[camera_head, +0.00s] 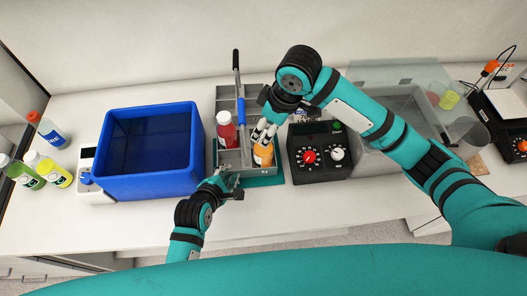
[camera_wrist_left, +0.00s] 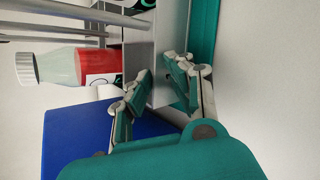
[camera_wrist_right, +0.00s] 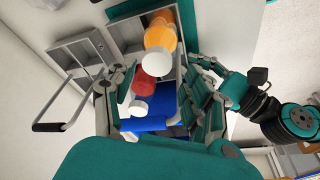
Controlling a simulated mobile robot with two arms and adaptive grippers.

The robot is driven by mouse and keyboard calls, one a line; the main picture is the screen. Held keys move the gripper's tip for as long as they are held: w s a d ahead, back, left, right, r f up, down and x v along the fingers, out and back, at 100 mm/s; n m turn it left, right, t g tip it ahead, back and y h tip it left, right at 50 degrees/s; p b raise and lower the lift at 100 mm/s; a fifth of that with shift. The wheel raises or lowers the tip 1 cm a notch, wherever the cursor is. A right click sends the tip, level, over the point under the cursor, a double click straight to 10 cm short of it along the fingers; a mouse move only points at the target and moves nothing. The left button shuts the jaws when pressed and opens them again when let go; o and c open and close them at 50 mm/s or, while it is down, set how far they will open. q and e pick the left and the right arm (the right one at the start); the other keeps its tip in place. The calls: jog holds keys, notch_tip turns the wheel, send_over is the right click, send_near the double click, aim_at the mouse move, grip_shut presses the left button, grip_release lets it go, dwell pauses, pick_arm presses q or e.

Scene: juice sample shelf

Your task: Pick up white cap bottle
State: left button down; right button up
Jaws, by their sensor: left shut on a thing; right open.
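An orange bottle with a white cap (camera_head: 264,157) stands in the front of the grey carrier (camera_head: 229,104). A red bottle with a white cap (camera_head: 225,131) stands behind it to the left. My right gripper (camera_head: 263,133) is open above and beside the orange bottle, its fingers partly hiding it. In the right wrist view the orange bottle (camera_wrist_right: 160,37) shows beyond the open fingers, with the red bottle (camera_wrist_right: 144,80) near the left finger. My left gripper (camera_head: 225,182) is shut on the carrier's front wall; the left wrist view shows this wall (camera_wrist_left: 160,80) between its fingers.
A blue bin (camera_head: 148,189) stands left of the carrier. A black device with knobs (camera_head: 312,171) stands close on its right. Several bottles, including a yellow one (camera_head: 56,174), stand at the far left. The carrier's upright handle (camera_head: 237,72) rises beside my right gripper.

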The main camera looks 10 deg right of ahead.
aim_at(263, 137)
jog(key=shift+x, duration=2.75)
jog(key=shift+d, duration=0.1)
grip_shut()
